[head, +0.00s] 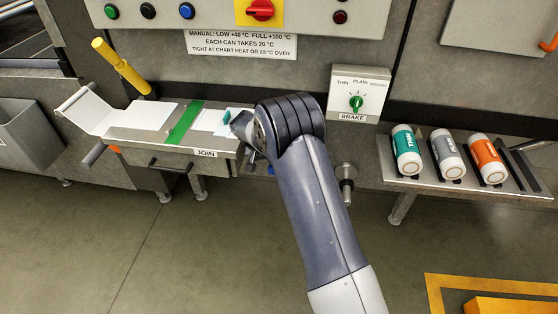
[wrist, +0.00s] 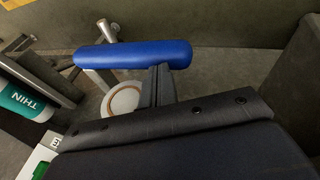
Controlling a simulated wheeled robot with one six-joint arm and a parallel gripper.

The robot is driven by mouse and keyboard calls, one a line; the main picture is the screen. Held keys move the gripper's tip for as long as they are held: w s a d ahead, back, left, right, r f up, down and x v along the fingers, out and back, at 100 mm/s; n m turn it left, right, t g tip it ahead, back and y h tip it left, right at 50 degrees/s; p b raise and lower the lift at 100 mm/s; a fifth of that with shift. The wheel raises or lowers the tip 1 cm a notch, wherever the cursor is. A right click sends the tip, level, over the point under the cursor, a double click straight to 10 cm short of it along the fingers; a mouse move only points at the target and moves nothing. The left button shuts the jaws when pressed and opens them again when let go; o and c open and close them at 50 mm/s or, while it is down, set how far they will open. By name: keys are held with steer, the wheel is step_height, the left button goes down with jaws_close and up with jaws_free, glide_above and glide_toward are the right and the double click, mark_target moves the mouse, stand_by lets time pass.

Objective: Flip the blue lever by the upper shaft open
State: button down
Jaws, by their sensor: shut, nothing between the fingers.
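The blue lever (wrist: 130,54) shows in the wrist view as a padded bar lying nearly level across the upper middle, on a pale metal arm. My gripper (wrist: 160,72) is shut and empty, its fingertips at the lower edge of the bar's right part. I cannot tell whether they touch it. A pale round end with a brown ring (wrist: 122,100) lies just below the bar, left of the fingers. In the head view only a small blue patch (head: 270,169) shows beside my arm, perhaps the lever; my arm hides the fingers and the upper shaft cannot be made out.
A metal knob (head: 345,172) sticks out right of my arm. The brake box (head: 357,94) is above it. A rack at right holds teal, grey and orange cans (head: 450,155). The join table (head: 120,128) with a yellow handle (head: 120,66) is left. Floor in front is clear.

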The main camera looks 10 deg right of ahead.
step_height(320, 180, down, 13)
steer(key=d+b, duration=0.1)
steer(key=b, duration=1)
steer(key=shift+s+d+r, duration=0.15)
steer(key=shift+s+d, duration=0.15)
steer(key=shift+d, duration=0.1)
steer(key=shift+s+d, duration=0.1)
steer(key=p+v, duration=0.1)
steer(key=v, duration=0.6)
steer(key=shift+r, duration=0.3)
steer(key=b+x, duration=0.1)
steer(key=x, duration=0.6)
